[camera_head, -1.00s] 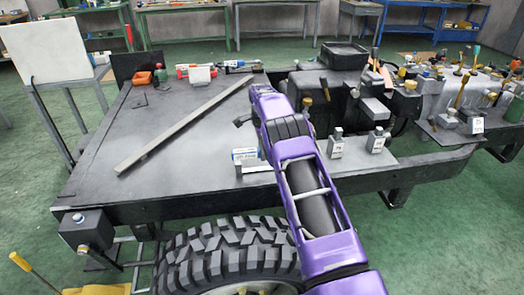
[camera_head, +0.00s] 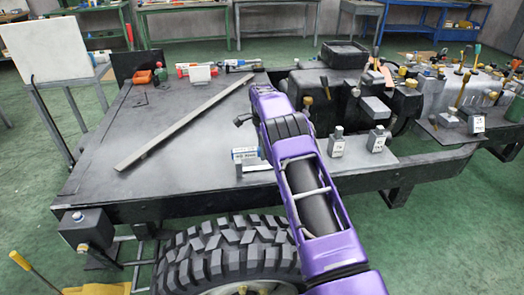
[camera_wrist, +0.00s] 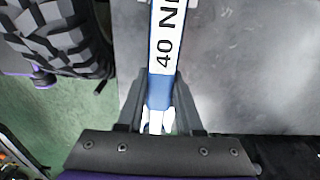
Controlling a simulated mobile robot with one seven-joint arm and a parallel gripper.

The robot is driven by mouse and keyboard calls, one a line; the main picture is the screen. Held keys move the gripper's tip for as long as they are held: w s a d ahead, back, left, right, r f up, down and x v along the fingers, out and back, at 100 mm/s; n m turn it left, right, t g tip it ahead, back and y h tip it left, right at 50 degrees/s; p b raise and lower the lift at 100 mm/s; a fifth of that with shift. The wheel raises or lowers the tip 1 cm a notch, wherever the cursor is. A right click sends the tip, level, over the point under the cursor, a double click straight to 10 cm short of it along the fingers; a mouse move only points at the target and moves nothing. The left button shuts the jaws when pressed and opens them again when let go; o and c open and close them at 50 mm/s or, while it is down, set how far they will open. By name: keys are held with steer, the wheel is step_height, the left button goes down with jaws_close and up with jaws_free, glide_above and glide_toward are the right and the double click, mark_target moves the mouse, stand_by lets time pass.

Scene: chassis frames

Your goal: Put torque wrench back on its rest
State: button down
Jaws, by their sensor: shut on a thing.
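The torque wrench (camera_wrist: 166,45) is a blue and white bar marked "40 N" that runs up the wrist view. My gripper (camera_wrist: 159,92) is shut on its blue part, with a dark finger on each side. In the head view a blue and white end of the wrench (camera_head: 244,154) shows left of my purple arm, near the front edge of the workbench. A pale bracket (camera_head: 258,168) is just below it there, probably the rest; I cannot tell whether they touch. My arm hides the gripper and the other end of the wrench in the head view.
The dark workbench (camera_head: 190,150) carries a long metal bar (camera_head: 180,125) lying diagonally. Two small grey blocks (camera_head: 337,145) stand right of my arm, before a dark machine housing. A large tyre (camera_head: 232,250) is below the front edge. The bench's left part is mostly clear.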

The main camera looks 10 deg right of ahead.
steer(key=shift+f+b, duration=0.65)
steer(key=shift+f, duration=0.15)
stand_by(0.9)
steer(key=shift+c, duration=2.4)
jaws_free()
steer(key=shift+f, duration=0.1)
steer(key=shift+r+p, duration=1.95)
steer(key=shift+r, duration=1.65)
